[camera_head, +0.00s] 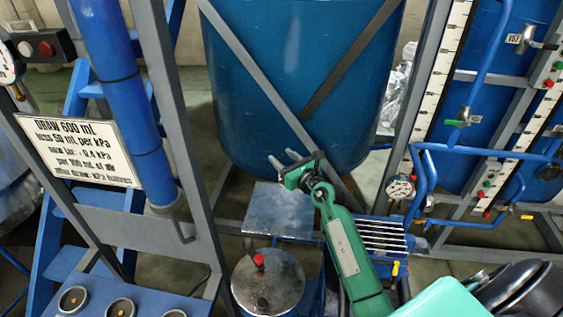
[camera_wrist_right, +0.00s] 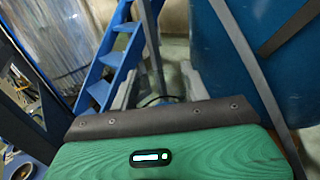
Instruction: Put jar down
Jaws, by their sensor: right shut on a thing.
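My right gripper (camera_head: 288,160) is at the end of the green arm in the head view, in front of the large blue tank and above a flat grey-blue metal plate (camera_head: 278,210). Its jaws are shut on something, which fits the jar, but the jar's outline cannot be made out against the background. My left gripper is in neither view.
A lidded metal vessel (camera_head: 268,284) with a red knob stands below the plate. A slatted rack (camera_head: 382,237) is to the right. A large blue tank (camera_head: 290,80) with diagonal grey braces is behind. A panel with round holes (camera_head: 122,306) is at lower left.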

